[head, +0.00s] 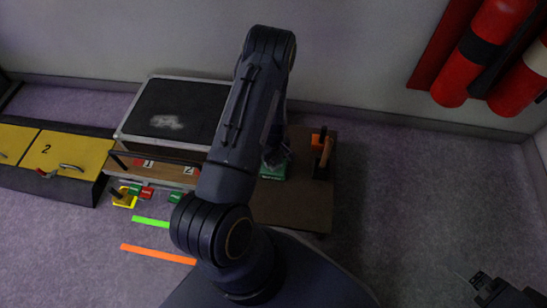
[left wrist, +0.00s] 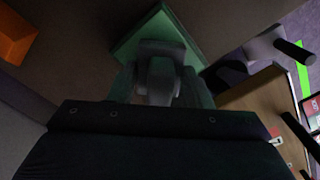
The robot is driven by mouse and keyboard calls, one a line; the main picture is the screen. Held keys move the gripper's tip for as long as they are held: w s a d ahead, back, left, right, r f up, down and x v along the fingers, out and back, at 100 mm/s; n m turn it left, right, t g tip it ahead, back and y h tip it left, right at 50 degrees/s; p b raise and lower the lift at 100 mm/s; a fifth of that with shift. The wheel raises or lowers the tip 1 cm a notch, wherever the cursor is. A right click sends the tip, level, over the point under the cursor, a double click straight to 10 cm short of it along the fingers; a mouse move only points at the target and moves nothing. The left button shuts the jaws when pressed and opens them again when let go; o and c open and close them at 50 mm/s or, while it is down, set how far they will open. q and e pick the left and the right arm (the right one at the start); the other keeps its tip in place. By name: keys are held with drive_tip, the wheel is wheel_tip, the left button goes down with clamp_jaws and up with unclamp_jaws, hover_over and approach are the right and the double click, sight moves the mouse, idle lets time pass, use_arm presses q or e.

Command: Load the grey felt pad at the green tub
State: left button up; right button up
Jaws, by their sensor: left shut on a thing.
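The green tub (head: 272,174) stands on the brown board in the head view, just below my left gripper (head: 276,156). In the left wrist view the green tub (left wrist: 150,32) shows beyond the fingertips. My left gripper (left wrist: 160,80) is shut on a pale grey thing (left wrist: 160,75) that looks like the grey felt pad. It is over the tub; shadow and the fingers hide whether it touches the inside. My right gripper (head: 480,287) is at the lower right edge of the head view, dark and small, away from the tub.
The brown board (head: 300,207) bears an orange and black holder (head: 321,160) right of the tub. A black-topped case (head: 175,108) stands left, with red and green tags below. Yellow drawers (head: 68,155) are farther left. Red cylinders (head: 490,45) hang at upper right. Floor at right is clear.

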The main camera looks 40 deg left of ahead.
use_arm(q)
drive_tip(key=shift+f+b, duration=0.5)
drive_tip(key=shift+b, duration=0.05)
idle(1.9)
drive_tip(key=shift+r+p, duration=2.55)
drive_tip(key=shift+r, duration=1)
